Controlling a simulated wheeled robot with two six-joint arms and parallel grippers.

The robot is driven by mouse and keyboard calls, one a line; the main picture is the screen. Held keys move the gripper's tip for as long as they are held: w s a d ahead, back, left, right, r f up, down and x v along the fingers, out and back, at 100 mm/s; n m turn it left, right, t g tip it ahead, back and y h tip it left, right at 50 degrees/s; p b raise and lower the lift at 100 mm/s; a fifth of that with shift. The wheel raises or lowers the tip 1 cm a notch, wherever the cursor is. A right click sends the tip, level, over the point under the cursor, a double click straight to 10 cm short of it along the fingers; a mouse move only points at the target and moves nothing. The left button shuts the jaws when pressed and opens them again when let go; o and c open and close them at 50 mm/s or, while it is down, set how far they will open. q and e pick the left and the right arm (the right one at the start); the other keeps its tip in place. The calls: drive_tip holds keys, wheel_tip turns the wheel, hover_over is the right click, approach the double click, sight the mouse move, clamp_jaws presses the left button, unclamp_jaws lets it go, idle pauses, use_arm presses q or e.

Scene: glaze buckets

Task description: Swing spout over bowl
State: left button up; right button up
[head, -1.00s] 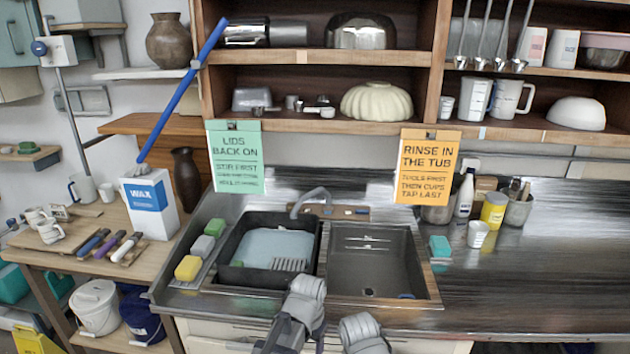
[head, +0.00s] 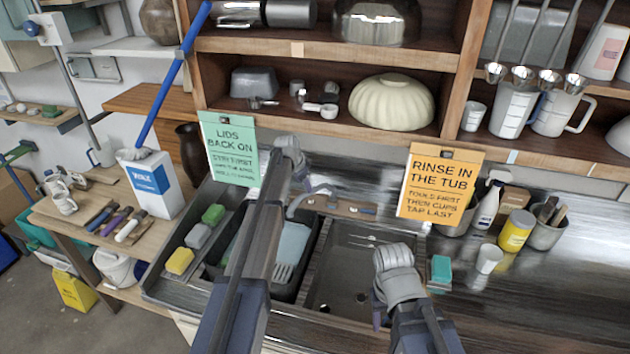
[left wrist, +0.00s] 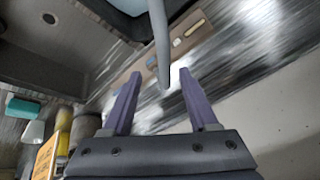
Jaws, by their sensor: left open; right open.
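The grey tap spout (head: 297,203) rises behind the sink and curves over the left basin, which holds a black tub (head: 312,238). In the left wrist view the spout (left wrist: 161,45) hangs between the open fingers of my left gripper (left wrist: 147,98), with no clear contact. In the head view my left gripper (head: 290,165) is up beside the spout, its fingers largely hidden by my own wrist. My right gripper (head: 385,300) is open and empty over the front of the right basin (head: 350,265). I see a pale blue thing (head: 292,243) inside the tub; I cannot tell whether it is a bowl.
Green, grey and yellow sponges (head: 180,261) line the left ledge. A green sign (head: 229,150) and an orange sign (head: 440,185) hang from the shelf close behind. A teal sponge (head: 441,269) and white cup (head: 489,259) stand right of the sink. The right counter is partly clear.

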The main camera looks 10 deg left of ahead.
sight(307, 193)
use_arm(q)
drive_tip(key=shift+w+a+r, duration=0.15)
drive_tip(key=shift+w+a, duration=0.05)
drive_tip(key=shift+w, duration=0.05)
drive_tip(key=b+x, duration=0.7)
drive_tip(key=shift+w+f, duration=0.2)
drive_tip(key=shift+f, duration=0.15)
drive_tip(key=shift+r, duration=0.1)
drive_tip(key=shift+c, duration=0.3)
clamp_jaws()
